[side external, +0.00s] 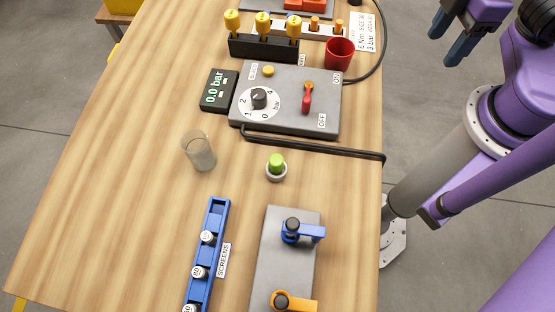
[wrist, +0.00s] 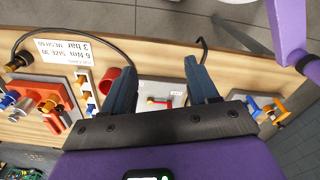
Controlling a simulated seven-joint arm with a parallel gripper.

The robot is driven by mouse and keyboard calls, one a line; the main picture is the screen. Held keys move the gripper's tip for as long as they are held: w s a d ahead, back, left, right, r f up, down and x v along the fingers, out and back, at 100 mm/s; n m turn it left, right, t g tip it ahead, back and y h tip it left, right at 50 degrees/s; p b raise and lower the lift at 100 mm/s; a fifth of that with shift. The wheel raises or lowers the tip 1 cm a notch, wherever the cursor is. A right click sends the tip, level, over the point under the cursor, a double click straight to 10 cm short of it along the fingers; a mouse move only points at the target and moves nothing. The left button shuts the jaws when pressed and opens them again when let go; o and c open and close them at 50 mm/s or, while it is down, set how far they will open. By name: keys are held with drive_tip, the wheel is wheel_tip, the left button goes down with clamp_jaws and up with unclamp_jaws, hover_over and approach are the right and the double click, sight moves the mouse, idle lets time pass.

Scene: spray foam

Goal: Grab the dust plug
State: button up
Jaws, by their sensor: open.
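A small green plug (side external: 277,161), which appears to be the dust plug, sits upright in a round pale holder (side external: 276,176) near the middle of the table in the side view. I do not make it out in the wrist view. My gripper (side external: 448,42) is open and empty, off the table's right edge at the upper right and well away from the plug. In the wrist view its two dark blue fingers (wrist: 160,70) are spread apart with nothing between them.
Behind the plug are a grey control panel (side external: 300,88) and a black hose (side external: 315,147). A clear cup (side external: 199,151) stands to its left. A blue screens rack (side external: 217,215) and a grey plate (side external: 272,258) lie in front. A red cup (side external: 339,54) stands farther back.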

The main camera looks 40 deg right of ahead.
drive_tip(key=w+a+f+n+t+y, duration=0.25)
drive_tip(key=w+a+f+y, duration=0.2)
drive_tip(key=w+a, duration=0.35)
drive_tip(key=n+g+y, duration=0.3)
drive_tip(key=y, duration=0.4)
approach(278, 159)
drive_tip(key=shift+s+x, duration=0.15)
drive_tip(key=shift+x, duration=0.75)
drive_tip(key=shift+s+x, duration=0.1)
drive_tip(key=shift+x, duration=0.8)
drive_tip(key=shift+w+x, duration=0.15)
drive_tip(key=shift+x, duration=1.15)
drive_tip(key=shift+w+x, duration=0.15)
drive_tip(key=shift+x, duration=1.15)
clamp_jaws()
